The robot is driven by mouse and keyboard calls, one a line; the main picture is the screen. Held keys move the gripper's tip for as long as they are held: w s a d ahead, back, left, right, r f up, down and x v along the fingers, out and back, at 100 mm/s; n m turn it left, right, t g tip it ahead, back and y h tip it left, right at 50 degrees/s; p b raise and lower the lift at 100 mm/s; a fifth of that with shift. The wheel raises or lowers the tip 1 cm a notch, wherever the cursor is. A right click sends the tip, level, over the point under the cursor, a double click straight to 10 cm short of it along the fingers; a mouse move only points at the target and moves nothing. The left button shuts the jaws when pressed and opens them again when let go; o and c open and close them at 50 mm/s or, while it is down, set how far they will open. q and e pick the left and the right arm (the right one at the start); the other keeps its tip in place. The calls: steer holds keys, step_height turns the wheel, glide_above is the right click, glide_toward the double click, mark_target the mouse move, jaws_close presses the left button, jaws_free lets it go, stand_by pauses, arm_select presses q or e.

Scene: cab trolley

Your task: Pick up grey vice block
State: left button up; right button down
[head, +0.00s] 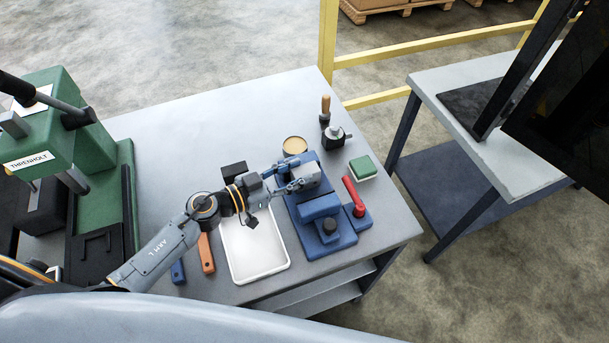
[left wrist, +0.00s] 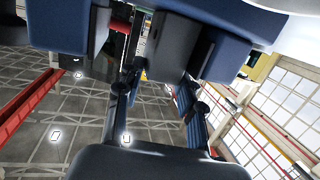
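The grey vice block (head: 307,175) is at the blue vice (head: 333,240) on the grey workbench, towards its right side. My left gripper (head: 292,178) reaches in from the left, with its fingers at the block's left side. In the left wrist view, my left gripper's fingers (left wrist: 160,88) stand well apart, with a dark grey block face (left wrist: 162,45) between and beyond them. Contact between fingers and block is not clear. Blue vice parts (left wrist: 232,55) flank the block there. My right gripper is not in view.
A white tray (head: 262,262) lies under my left arm. A red-handled tool (head: 354,195), a green-topped box (head: 363,167), a round tin (head: 295,145) and a small grey fixture (head: 334,137) surround the vice. A green press (head: 95,170) stands at left. The back of the bench is clear.

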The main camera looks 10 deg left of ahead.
arm_select(q)
steer(key=shift+w+d, duration=0.1)
jaws_close()
steer(key=shift+r, duration=0.15)
